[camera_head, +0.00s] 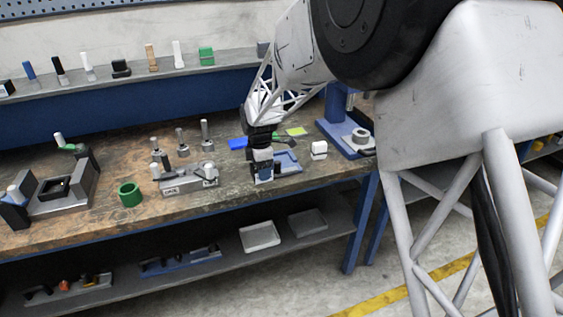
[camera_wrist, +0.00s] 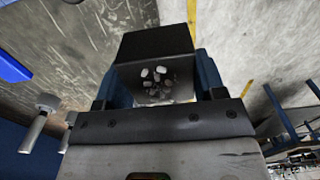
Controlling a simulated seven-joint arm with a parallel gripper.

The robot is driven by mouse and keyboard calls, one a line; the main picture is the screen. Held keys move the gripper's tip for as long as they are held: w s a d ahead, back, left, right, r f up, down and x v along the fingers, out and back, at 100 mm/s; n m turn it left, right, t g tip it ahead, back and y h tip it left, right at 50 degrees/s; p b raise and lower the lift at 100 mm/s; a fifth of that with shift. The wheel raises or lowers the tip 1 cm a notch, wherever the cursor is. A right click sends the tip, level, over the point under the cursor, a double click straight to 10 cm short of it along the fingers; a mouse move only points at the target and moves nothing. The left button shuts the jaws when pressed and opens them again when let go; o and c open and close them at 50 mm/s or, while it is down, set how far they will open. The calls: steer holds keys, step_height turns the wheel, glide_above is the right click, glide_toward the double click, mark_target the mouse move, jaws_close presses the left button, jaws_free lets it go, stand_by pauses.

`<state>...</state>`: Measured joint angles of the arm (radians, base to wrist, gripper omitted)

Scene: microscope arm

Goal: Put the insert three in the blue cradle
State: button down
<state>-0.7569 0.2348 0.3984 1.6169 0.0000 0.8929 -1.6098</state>
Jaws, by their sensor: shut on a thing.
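My gripper (camera_head: 262,169) is low over the right part of the workbench, at the left side of the blue cradle (camera_head: 288,160). It is shut on a dark block, taken as insert three (camera_wrist: 157,45). In the wrist view the block is in front of the gripper body, with pale spots on its near face. No number on it is legible. Blue parts show on both sides of the block in the wrist view. The gripper hides much of the block and cradle in the head view, so I cannot tell whether they touch.
A white block (camera_head: 319,150) stands right of the cradle. A flat blue piece (camera_head: 237,143) lies behind my gripper. A grey fixture (camera_head: 187,179) and a green ring (camera_head: 130,194) are to the left. A blue stand (camera_head: 340,131) is at the right. The bench's front edge is close.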

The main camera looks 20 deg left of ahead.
steer(key=w+r, duration=0.2)
steer(key=w, duration=0.7)
steer(key=w+a+r, duration=0.1)
steer(key=w+r, duration=0.2)
steer(key=w, duration=0.6)
steer(key=shift+w, duration=0.25)
steer(key=shift+f, duration=0.1)
glide_above(282, 160)
steer(key=shift+f, duration=2.45)
steer(key=shift+f, duration=2.5)
steer(key=shift+f, duration=0.1)
steer(key=shift+c, duration=1)
jaws_free()
steer(key=shift+f, duration=0.15)
